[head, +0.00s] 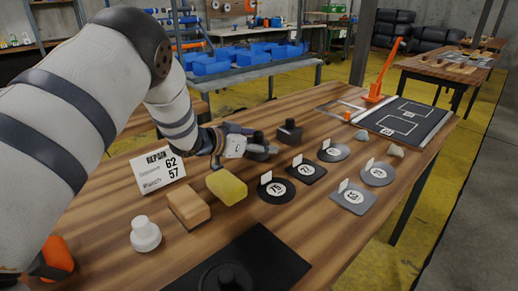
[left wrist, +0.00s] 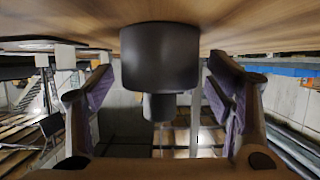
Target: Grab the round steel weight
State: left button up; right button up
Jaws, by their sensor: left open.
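The round steel weight (head: 289,132) is a dark grey cylinder with a smaller knob. It stands on the wooden table just beyond my left gripper (head: 262,146). In the left wrist view, which is upside down, the weight (left wrist: 160,58) stands on the table ahead, centred between the two spread fingers of my left gripper (left wrist: 160,85). The fingers are open, with gaps on both sides of the weight. Whether the fingertips reach alongside it is hard to tell. My right gripper is not in view.
A yellow sponge (head: 227,187), a tan block (head: 188,205) and a white knobbed piece (head: 145,235) lie nearer. A repair sign (head: 158,170) stands left. Several numbered pads, such as the round black one (head: 277,191), lie right. A black board (head: 408,119) and orange lever (head: 381,75) are farther back.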

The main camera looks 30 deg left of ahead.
pick_arm(q)
grip_shut()
jog(key=shift+w+r, duration=0.1)
jog(key=shift+r, duration=0.15)
